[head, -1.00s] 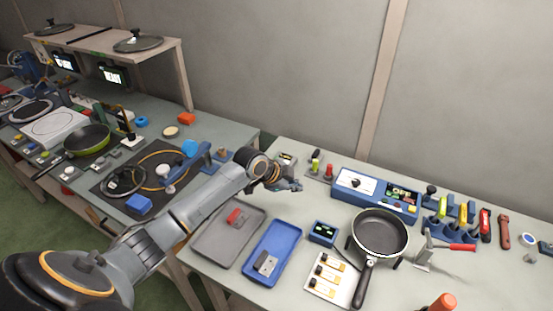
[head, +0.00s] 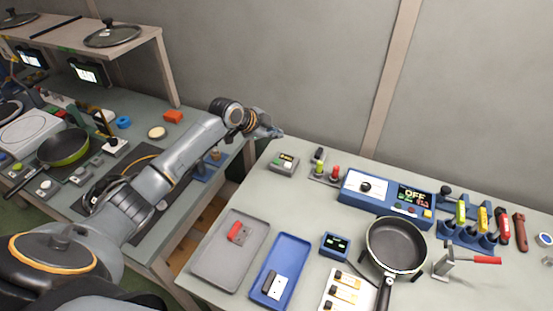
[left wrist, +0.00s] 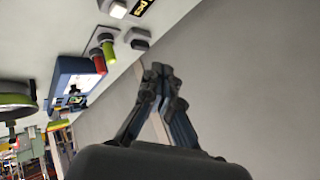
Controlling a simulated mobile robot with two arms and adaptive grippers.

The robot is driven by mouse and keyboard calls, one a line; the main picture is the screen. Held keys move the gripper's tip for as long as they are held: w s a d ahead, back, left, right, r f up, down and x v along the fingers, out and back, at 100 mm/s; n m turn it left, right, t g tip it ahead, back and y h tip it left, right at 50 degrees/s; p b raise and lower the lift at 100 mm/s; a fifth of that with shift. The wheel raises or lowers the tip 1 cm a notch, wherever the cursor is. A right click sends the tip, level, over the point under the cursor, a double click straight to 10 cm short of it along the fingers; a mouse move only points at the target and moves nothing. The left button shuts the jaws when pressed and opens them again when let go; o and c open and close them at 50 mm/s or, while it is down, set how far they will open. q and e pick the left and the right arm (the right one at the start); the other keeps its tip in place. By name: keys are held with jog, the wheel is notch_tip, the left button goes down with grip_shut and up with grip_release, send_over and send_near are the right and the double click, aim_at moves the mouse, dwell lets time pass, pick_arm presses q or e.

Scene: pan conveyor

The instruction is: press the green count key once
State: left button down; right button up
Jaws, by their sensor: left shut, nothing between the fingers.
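In the left wrist view part of the box shows at the top edge, with a pale key (left wrist: 118,9) and a display with yellow characters (left wrist: 144,5). My left gripper (head: 274,132) is shut and empty, above and beyond the box near the back edge of the table. In the left wrist view its fingertips (left wrist: 165,72) point toward the wall, apart from the box.
Red and green plungers (head: 335,171) stand right of the box, then a blue console (head: 385,196) reading OFF. A black pan (head: 397,245), grey tray (head: 215,265) and blue tray (head: 262,273) lie nearer. A gap separates the two tables.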

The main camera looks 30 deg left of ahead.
aim_at(275, 162)
pick_arm(q)
jog(key=f+b, duration=0.2)
jog(key=f, duration=0.1)
jog(key=f+b, duration=0.2)
jog(key=shift+w+a+f, duration=0.1)
jog(key=shift+w+a, duration=0.05)
jog(key=shift+a, duration=0.15)
notch_tip(275, 162, down, 3)
jog(key=shift+w+f+b, duration=0.1)
jog(key=shift+f+b, duration=0.1)
jog(key=shift+b, duration=1.05)
jog(key=shift+f, duration=0.4)
pick_arm(e)
notch_tip(275, 162, down, 7)
jog(key=shift+w+a, duration=0.35)
jog(key=shift+a, duration=0.1)
jog(key=shift+w+r, duration=0.15)
jog(key=shift+w, duration=0.2)
jog(key=shift+a, duration=0.25)
pick_arm(q)
jog(key=shift+f+b, duration=0.4)
jog(key=shift+b, duration=0.1)
pick_arm(e)
jog(key=shift+f, duration=0.3)
